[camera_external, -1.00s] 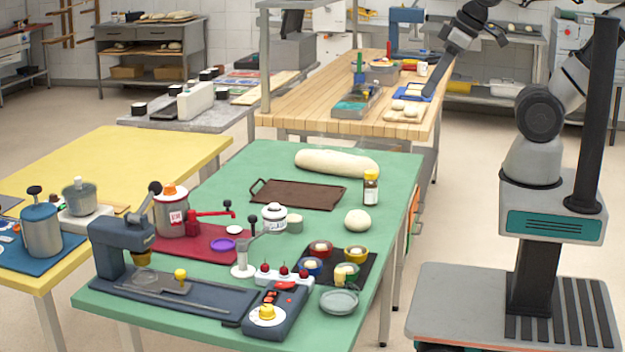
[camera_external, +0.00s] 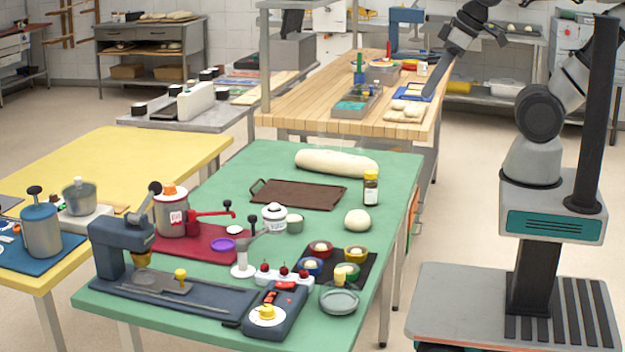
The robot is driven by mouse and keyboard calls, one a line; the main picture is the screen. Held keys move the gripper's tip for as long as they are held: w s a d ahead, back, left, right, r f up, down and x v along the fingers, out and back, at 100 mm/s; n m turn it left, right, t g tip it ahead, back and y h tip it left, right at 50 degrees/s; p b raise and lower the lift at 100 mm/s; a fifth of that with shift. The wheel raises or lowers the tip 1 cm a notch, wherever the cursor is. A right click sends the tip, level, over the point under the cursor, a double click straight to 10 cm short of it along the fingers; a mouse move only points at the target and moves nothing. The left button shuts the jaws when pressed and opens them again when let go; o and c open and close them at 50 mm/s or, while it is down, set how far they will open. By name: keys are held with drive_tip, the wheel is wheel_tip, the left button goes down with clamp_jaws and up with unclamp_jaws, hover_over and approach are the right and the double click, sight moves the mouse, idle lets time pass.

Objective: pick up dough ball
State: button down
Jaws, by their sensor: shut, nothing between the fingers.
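A round pale dough ball (camera_external: 357,220) rests on the green table, right of the brown tray. Several smaller pale dough pieces (camera_external: 403,115) lie on a board at the near right end of the wooden table. A blue tray (camera_external: 427,97) with a pale piece on it is just behind them. My arm reaches in from the top right, and my gripper (camera_external: 431,88) is low beside the blue tray at the wooden table's right edge. It is shut and empty, small and dark here. It is apart from the dough ball on the green table. Its exact height is unclear.
A long dough roll (camera_external: 337,163), a brown tray (camera_external: 298,193) and a yellow-capped jar (camera_external: 371,188) stand near the dough ball on the green table. Small bowls (camera_external: 355,254) crowd its front right. A grey-blue bin (camera_external: 357,102) stands left of the dough pieces.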

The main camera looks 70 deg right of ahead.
drive_tip(key=c, duration=0.7)
unclamp_jaws()
drive_tip(key=m+g+b, duration=0.4)
drive_tip(key=g+b, duration=0.2)
drive_tip(key=b, duration=0.4)
hover_over(358, 213)
wheel_tip(358, 213, down, 32)
drive_tip(key=shift+a+f, duration=0.1)
drive_tip(key=shift+f, duration=0.1)
drive_tip(key=shift+d+f, duration=0.15)
drive_tip(key=shift+f, duration=1.45)
drive_tip(key=shift+d+f, duration=0.1)
drive_tip(key=shift+f, duration=1.5)
